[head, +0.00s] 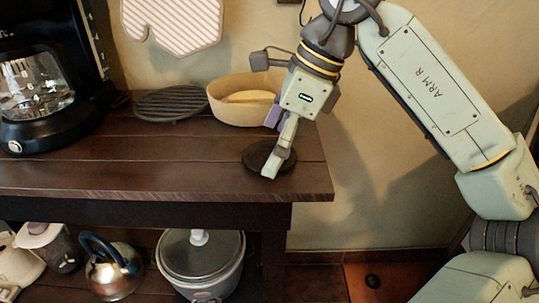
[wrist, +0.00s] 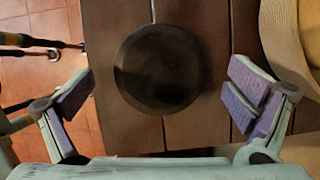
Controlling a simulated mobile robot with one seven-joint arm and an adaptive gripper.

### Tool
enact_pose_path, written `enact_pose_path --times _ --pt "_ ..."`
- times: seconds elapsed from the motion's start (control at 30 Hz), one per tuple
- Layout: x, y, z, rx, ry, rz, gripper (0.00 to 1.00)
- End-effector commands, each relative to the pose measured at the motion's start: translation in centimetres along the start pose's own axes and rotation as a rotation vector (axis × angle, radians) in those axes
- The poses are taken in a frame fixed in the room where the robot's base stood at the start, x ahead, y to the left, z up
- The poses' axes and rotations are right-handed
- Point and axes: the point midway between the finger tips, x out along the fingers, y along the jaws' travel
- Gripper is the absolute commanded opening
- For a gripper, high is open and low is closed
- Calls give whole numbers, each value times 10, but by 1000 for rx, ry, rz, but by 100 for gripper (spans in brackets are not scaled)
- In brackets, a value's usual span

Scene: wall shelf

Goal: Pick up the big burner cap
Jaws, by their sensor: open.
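The big burner cap (head: 256,157) is a dark round disc lying flat on the wooden shelf top near its right end. In the wrist view the burner cap (wrist: 160,69) lies between my open fingers, a little beyond their tips, with a gap on each side. My gripper (head: 270,165) points down over the cap and hides part of it in the head view. In the wrist view my gripper (wrist: 162,90) shows purple pads spread wide and empty. The exact height of the fingertips above the shelf is hard to tell.
A tan bowl (head: 228,112) with something yellow inside stands just behind the cap. A round dark grate (head: 172,104) lies left of it. A coffee maker (head: 35,110) stands at far left. The shelf top (head: 130,160) is clear in front. Its right edge is close to the cap.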

Motion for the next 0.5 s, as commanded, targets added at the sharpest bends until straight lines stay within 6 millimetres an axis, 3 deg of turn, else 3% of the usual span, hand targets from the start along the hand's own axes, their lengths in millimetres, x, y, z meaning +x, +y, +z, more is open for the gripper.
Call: enact_pose_path --times 0.23,0.5 --pt "2 0 0 0 0 -1 98" --pt "2 0 0 0 0 0 80"
